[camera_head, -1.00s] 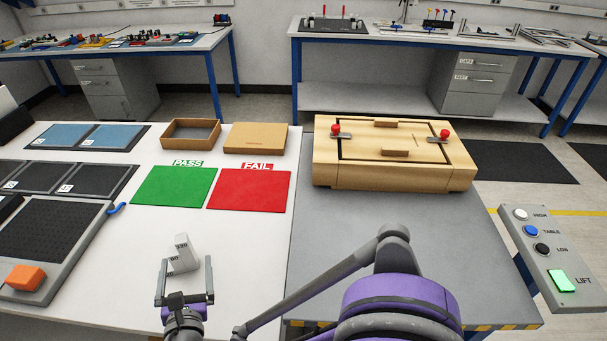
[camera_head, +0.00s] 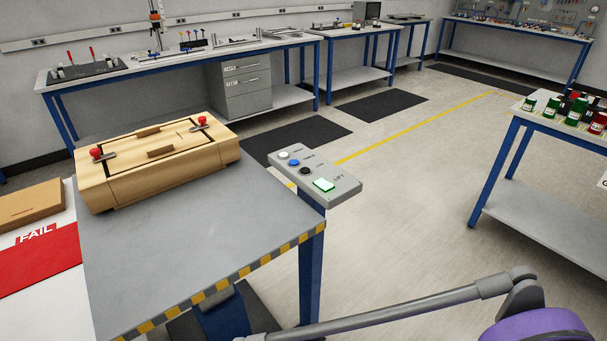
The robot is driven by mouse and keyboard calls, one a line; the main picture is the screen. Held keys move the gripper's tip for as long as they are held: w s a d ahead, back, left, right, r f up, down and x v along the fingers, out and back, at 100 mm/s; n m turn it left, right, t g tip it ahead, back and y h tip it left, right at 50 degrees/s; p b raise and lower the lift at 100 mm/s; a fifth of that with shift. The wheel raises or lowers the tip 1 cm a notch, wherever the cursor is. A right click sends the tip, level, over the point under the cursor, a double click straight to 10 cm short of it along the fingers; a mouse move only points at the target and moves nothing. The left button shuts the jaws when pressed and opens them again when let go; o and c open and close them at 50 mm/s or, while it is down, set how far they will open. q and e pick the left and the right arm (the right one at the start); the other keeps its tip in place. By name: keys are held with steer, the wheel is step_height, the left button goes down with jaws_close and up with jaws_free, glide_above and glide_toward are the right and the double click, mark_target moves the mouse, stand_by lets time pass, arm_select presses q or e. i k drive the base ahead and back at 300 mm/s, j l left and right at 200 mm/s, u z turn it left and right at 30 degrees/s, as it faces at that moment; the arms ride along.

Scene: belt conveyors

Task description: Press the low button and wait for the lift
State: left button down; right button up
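The control panel (camera_head: 340,190) is a grey slab on a blue post, at the right corner of the grey lift table (camera_head: 190,245). It carries a white button (camera_head: 283,155), a blue button (camera_head: 294,162) and a black low button (camera_head: 305,170), in a row. Neither gripper shows.
A wooden box (camera_head: 160,172) with two red-knobbed clamps sits on the lift table. A red FAIL mat (camera_head: 38,262) and a cardboard box (camera_head: 28,204) lie at the left. A blue-legged table (camera_head: 545,210) with jars stands at the right. Open floor lies between it and the panel.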

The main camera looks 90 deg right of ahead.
mark_target(305, 169)
steer(key=z, duration=0.45)
steer(key=j+z, duration=0.1)
steer(key=z, duration=0.8)
steer(key=j+z, duration=0.1)
steer(key=z, duration=0.75)
steer(key=j+z, duration=0.1)
steer(key=z, duration=0.8)
